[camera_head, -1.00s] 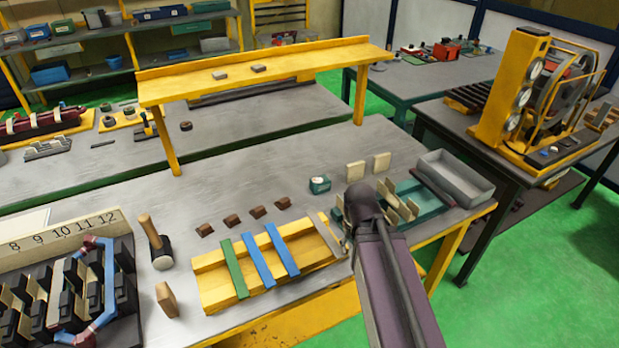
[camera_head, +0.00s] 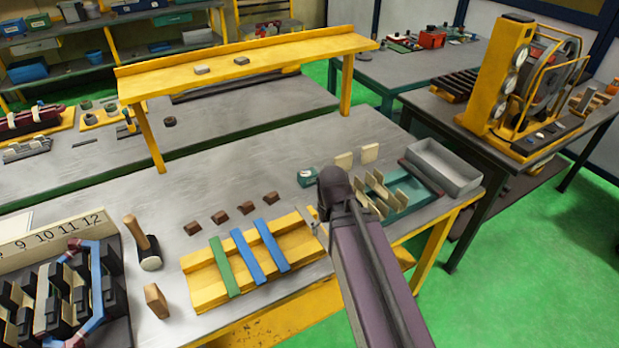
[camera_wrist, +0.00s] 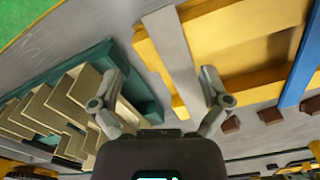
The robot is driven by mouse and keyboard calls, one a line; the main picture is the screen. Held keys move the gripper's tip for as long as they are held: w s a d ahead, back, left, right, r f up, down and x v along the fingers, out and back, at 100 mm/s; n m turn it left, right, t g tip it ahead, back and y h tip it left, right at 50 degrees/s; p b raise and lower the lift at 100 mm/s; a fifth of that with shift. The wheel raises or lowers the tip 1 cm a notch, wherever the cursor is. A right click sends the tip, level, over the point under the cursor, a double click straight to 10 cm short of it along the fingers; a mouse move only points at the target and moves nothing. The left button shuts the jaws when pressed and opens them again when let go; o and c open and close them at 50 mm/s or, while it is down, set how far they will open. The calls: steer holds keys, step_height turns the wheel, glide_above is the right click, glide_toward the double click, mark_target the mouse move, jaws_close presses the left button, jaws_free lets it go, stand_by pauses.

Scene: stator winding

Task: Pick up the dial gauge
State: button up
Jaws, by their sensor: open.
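A small teal block with a round white face (camera_head: 307,177), which looks like the dial gauge, stands on the grey workbench behind the yellow wooden tray in the head view. I cannot make out the gauge in the wrist view.
The yellow tray (camera_head: 204,292) holds green and blue strips. A teal rack (camera_head: 405,196) with beige plates and a grey bin (camera_head: 445,167) lie to the right. Several brown blocks (camera_head: 220,217) sit behind the tray. A yellow raised shelf (camera_head: 250,68) spans the back of the bench.

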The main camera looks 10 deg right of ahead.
mark_target(308, 173)
steer(key=w+r+m+p, duration=0.4)
steer(key=w+m, duration=0.3)
steer(key=w, duration=0.7)
steer(key=w+r+m+p, duration=0.4)
steer(key=w+m, duration=0.2)
steer(key=w, duration=0.8)
steer(key=shift+a+r+m, duration=0.25)
steer(key=shift+a+m, duration=0.15)
steer(key=shift+a, duration=0.05)
steer(key=shift+f, duration=0.15)
step_height(308, 173, down, 8)
steer(key=b, duration=0.8)
steer(key=shift+f, duration=0.2)
steer(key=shift+b, duration=0.3)
steer(key=shift+w+d+f+b, duration=0.1)
steer(key=shift+f+b, duration=1.15)
steer(key=shift+f, duration=0.05)
steer(key=shift+d+f+b, duration=0.1)
steer(key=shift+f+b, duration=1.15)
steer(key=c, duration=1.2)
